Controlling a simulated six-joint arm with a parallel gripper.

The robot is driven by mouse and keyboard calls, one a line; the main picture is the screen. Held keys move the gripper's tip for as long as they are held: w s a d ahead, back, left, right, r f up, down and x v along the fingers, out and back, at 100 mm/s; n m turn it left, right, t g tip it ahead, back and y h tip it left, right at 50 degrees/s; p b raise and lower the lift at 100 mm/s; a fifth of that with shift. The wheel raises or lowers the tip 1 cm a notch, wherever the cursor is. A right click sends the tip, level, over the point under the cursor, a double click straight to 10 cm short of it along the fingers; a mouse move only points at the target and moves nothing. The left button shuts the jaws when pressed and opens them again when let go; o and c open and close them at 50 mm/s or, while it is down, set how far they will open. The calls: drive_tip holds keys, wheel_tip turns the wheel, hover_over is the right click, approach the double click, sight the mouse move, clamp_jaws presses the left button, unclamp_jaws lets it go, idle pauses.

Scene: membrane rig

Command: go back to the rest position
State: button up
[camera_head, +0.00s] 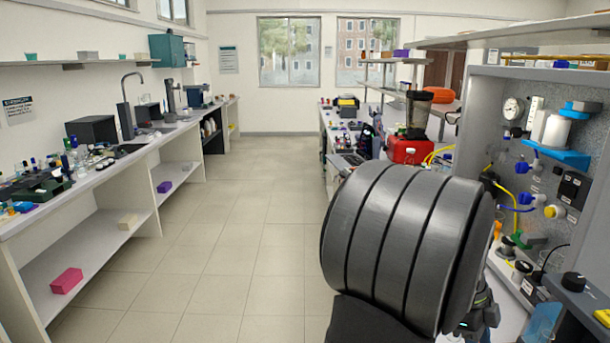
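My own arm fills the lower right of the head view as a large dark ribbed link. Behind it, at its lower right edge, a small part of my arm's far end shows, with a green light. It stands in front of the lower part of the rig at the right. My gripper's fingers are hidden, so I cannot see whether they hold anything. The membrane rig's grey panel (504,142) carries a round gauge (513,108), a white vessel (555,132) over a blue bracket (560,155), blue valves and yellow tubing.
A shelf (540,73) juts out above the rig. A black knob (573,281) and a beaker (543,322) are close at the lower right. A red device (408,150) stands on the bench behind my arm. A long cluttered bench (125,160) runs along the left. The tiled floor (235,215) between is clear.

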drive_tip(key=x, duration=0.8)
drive_tip(key=shift+f, duration=0.15)
drive_tip(key=shift+d, duration=0.2)
